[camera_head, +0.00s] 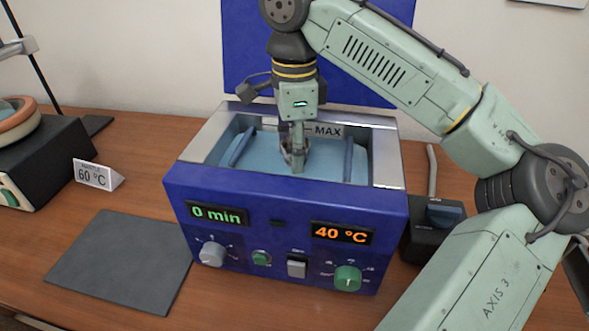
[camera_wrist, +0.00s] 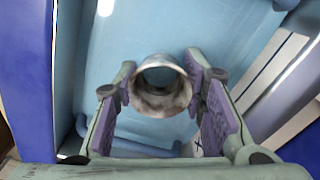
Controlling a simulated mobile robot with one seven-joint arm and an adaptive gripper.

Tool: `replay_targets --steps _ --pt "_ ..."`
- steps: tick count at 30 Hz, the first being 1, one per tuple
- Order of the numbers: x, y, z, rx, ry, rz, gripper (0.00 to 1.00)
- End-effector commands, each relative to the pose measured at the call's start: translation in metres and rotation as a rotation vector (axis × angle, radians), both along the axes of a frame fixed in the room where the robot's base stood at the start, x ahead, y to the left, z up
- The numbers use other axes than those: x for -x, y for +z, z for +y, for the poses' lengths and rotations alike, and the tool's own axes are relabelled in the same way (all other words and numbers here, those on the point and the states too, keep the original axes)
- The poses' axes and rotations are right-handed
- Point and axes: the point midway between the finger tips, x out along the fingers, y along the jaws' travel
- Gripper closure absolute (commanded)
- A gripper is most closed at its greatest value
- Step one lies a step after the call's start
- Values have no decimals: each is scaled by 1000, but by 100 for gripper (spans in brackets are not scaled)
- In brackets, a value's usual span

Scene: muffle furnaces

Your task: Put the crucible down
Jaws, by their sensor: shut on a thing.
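The crucible (camera_wrist: 160,98) is a small round cup with a greyish, stained wall, seen from above in the wrist view. My gripper (camera_wrist: 160,88) is shut on it, with one purple-padded finger on each side. In the head view my gripper (camera_head: 298,160) points down into the open basin of the blue device (camera_head: 280,225). The crucible is mostly hidden by the fingers there. I cannot tell whether its bottom touches the light blue basin surface.
The device's displays read 0 min and 40 °C. A grey mat (camera_head: 122,262) lies bare on the wooden table at left. A 60 °C sign (camera_head: 96,175) and a black heater (camera_head: 45,165) stand behind it. A small black device (camera_head: 432,228) is at right.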

Motion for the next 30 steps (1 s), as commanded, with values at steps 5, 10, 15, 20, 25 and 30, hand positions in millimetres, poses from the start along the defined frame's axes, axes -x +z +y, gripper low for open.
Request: replay_targets --steps 5,10,15,20,25,30 --pt "0 -14 -1 0 -2 1 85" --pt "0 -36 -1 2 -1 3 85" --pt "0 -47 0 0 -1 0 85" --pt "0 -47 0 0 -1 0 85" --pt "0 -51 0 0 -1 0 61" --pt "0 -50 0 0 -1 0 49"
